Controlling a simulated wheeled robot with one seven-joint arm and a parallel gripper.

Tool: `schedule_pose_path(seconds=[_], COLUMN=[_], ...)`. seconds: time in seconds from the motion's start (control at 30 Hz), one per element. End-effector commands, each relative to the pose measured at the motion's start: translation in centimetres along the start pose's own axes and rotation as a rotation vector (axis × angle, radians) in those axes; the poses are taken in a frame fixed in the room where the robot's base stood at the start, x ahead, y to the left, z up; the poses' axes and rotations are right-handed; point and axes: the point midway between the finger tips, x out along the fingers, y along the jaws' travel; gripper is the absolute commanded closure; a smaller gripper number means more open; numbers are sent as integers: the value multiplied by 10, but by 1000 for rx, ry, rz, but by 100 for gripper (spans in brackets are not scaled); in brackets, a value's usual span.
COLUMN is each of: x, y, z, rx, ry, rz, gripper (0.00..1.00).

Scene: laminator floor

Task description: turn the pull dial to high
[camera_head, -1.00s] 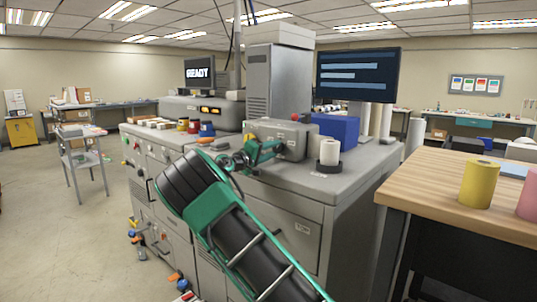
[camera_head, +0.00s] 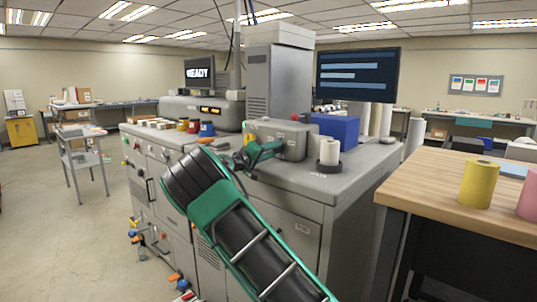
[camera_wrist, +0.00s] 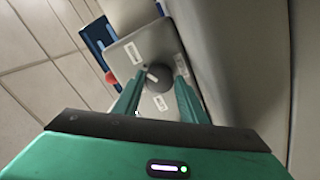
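The pull dial (camera_wrist: 157,80) is a dark grey round knob with a white pointer mark, on a light grey panel (camera_wrist: 125,48) in the wrist view. Its pointer is toward the upper left, near one of several white labels too small to read. My gripper (camera_wrist: 160,70) is open, with one green finger on either side of the dial and slight gaps visible. In the head view my gripper (camera_head: 264,152) is at the left end of the grey box on the machine top (camera_head: 283,140); the dial is hidden there.
A red button (camera_wrist: 110,78) sits at the panel's left edge. A white roll (camera_head: 329,153) and a blue box (camera_head: 337,127) stand right of the grey box. Colored jars (camera_head: 206,129) stand to its left. A wooden table (camera_head: 430,190) is at the right.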

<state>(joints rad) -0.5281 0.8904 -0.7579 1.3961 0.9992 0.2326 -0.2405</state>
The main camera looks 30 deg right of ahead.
Motion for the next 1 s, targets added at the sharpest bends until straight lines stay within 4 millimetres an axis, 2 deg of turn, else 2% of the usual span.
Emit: schedule_pose_path(seconds=[0.03, 0.07, 0.47, 1.0], x=[1, 1, -6, -94], y=[-1, -1, -1, -1], z=[2, 2, -1, 1], rx=[-3, -3, -1, -3], ry=[-4, -3, 4, 2], rz=[0, 1, -1, -1], gripper=[50, 45, 45, 45])
